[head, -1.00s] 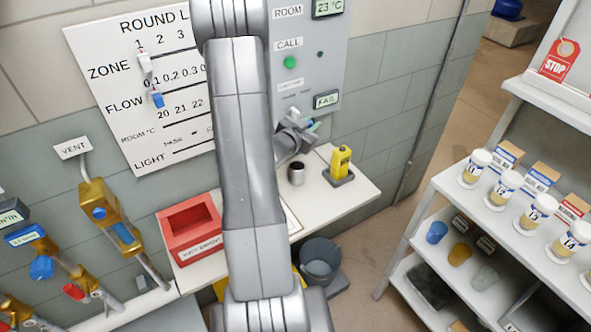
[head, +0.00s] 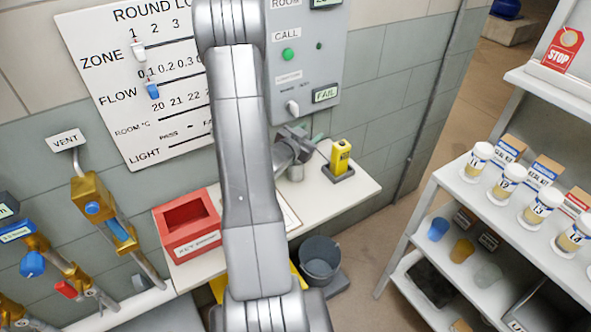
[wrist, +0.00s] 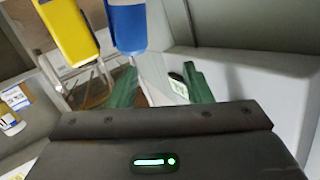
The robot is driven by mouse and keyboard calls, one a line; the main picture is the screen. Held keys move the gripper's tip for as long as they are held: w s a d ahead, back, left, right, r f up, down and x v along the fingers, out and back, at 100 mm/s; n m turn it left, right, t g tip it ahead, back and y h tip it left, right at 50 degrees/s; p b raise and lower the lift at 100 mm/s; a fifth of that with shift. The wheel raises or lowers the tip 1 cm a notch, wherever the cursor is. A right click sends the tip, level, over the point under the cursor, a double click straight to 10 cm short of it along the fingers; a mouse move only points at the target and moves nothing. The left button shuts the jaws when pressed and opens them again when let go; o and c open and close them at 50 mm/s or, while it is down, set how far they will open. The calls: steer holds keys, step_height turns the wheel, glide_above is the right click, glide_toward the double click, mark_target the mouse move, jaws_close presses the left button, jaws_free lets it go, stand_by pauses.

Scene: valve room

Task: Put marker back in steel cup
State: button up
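The inside of the cup is hidden.
A yellow device (head: 341,157) stands right of the cup. A red key-drop box (head: 190,240) sits on the counter's left. The wall panel (head: 335,60) rises behind. A grey bucket (head: 320,262) stands below; a shelf with jars (head: 480,160) is at right.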

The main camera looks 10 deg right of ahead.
steer(key=shift+s+a, duration=0.1)
steer(key=b+v, duration=0.3)
steer(key=v, duration=1)
steer(key=shift+s+a, duration=0.25)
steer(key=r+p+x, duration=0.2)
steer(key=p+x, duration=0.2)
steer(key=x, duration=0.9)
steer(key=shift+w+d+r, duration=0.25)
steer(key=shift+w+d, duration=0.1)
